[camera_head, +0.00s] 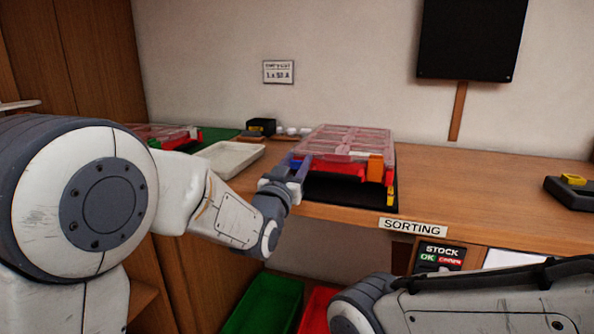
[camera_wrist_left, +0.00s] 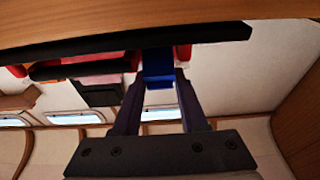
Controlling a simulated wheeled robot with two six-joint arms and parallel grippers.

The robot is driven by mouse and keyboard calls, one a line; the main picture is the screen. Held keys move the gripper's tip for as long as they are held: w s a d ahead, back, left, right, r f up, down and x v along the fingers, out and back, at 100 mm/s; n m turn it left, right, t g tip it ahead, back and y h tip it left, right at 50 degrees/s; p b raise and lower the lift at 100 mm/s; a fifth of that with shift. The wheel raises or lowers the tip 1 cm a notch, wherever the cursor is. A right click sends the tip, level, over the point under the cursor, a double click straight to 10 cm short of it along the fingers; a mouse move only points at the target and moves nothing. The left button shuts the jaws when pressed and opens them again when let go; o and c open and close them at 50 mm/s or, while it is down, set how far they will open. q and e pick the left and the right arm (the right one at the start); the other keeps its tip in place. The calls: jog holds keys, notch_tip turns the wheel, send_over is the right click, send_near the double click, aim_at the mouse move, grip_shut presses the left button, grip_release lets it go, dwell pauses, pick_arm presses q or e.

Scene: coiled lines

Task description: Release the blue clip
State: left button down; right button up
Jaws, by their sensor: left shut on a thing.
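A red case with a clear compartmented lid (camera_head: 345,143) sits on a dark mat on the wooden counter. The lid looks down. The blue clip (camera_head: 296,164) is at the case's front left corner. In the left wrist view the blue clip (camera_wrist_left: 158,68) is between my fingertips. My left gripper (camera_head: 302,171) is shut on it, and the fingers partly hide it. An orange clip (camera_head: 375,164) is at the case's front right. My right arm shows at the bottom right; its gripper is out of view.
A pale empty tray (camera_head: 229,159) lies left of the case. Another clear-lidded red case (camera_head: 170,135) stands farther left on green. Green (camera_head: 262,306) and red (camera_head: 318,310) bins are below the counter. The counter right of the case is mostly clear.

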pick_arm(q)
jog(key=shift+c, duration=2.2)
grip_release()
jog(key=shift+s, duration=0.1)
jog(key=v, duration=1)
jog(key=shift+s, duration=0.2)
